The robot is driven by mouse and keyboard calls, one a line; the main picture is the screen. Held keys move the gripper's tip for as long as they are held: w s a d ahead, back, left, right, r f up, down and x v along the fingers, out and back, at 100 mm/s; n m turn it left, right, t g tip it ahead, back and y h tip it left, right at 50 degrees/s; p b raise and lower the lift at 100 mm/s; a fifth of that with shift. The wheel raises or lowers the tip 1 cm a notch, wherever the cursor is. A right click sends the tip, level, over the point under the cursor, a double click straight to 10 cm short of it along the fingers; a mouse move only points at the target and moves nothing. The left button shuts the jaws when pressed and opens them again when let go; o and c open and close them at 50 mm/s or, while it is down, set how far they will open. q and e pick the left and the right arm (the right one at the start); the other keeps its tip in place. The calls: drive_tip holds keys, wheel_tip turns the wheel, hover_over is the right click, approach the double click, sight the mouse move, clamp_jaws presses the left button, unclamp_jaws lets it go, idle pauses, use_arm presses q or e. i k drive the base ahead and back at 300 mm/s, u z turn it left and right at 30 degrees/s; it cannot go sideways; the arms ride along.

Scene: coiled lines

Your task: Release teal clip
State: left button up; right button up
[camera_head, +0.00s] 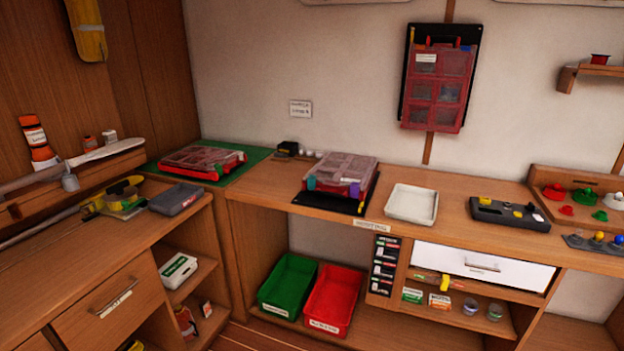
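A case with a clear, divided lid and red sides (340,168) sits on a black mat (330,203) on the bench in the middle. Small coloured clips show along its front edge. One at the left corner (311,183) looks teal or blue-green, and a purple one (354,190) is towards the right. The clips are too small to tell whether they are fastened. The lid looks closed. Neither of my grippers is in view.
A similar red case (203,162) lies on a green mat at the left, and another (440,85) hangs on the wall. A white tray (411,204) and a black organiser (509,214) stand to the right. Green and red bins (334,300) are below.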

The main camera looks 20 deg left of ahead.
sight(311, 179)
drive_tip(key=u, duration=0.45)
drive_tip(key=k, duration=0.5)
drive_tip(key=u, duration=0.7)
drive_tip(key=i, duration=0.85)
drive_tip(key=z, duration=1.15)
drive_tip(key=i, duration=0.6)
drive_tip(key=z, duration=0.65)
